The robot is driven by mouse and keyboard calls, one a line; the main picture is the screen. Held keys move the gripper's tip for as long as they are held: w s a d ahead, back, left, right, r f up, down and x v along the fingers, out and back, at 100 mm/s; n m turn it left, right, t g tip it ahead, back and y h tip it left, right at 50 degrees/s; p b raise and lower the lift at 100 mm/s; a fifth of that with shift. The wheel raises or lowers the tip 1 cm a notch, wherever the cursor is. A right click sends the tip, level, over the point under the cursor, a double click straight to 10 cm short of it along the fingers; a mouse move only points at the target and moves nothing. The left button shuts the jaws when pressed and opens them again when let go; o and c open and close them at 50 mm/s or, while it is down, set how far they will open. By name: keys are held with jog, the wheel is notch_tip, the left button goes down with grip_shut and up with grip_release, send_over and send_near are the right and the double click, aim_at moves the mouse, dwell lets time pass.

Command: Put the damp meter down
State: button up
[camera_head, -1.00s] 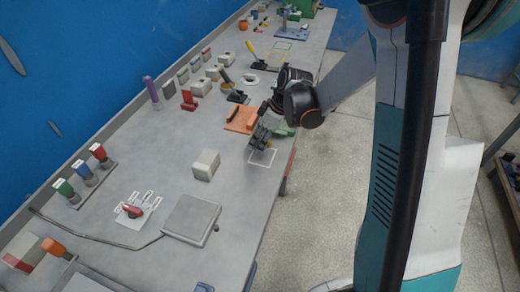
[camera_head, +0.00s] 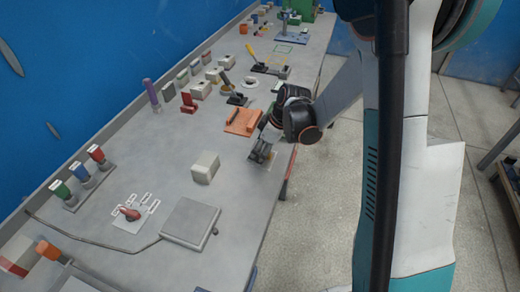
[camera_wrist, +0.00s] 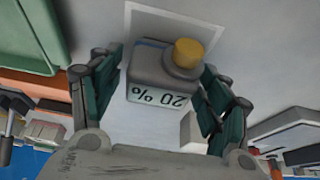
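The damp meter (camera_wrist: 160,82) is a small grey box with a yellow knob and a display reading 20 %. In the wrist view it sits between the two fingers of my gripper (camera_wrist: 165,72), which close in on its sides. In the head view my gripper (camera_head: 262,154) is low at the bench's right edge, over a white-outlined rectangle. In the wrist view part of that white outline (camera_wrist: 127,22) shows beyond the meter. The meter's underside is hidden, so I cannot tell whether it touches the bench.
An orange tray (camera_head: 241,121) lies just behind my gripper, and a pale box (camera_head: 205,167) stands to the front left. A grey flat plate (camera_head: 189,222) lies nearer.

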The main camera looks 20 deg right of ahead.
jog(key=p+v, duration=0.4)
jog(key=v, duration=0.8)
jog(key=shift+r, duration=0.2)
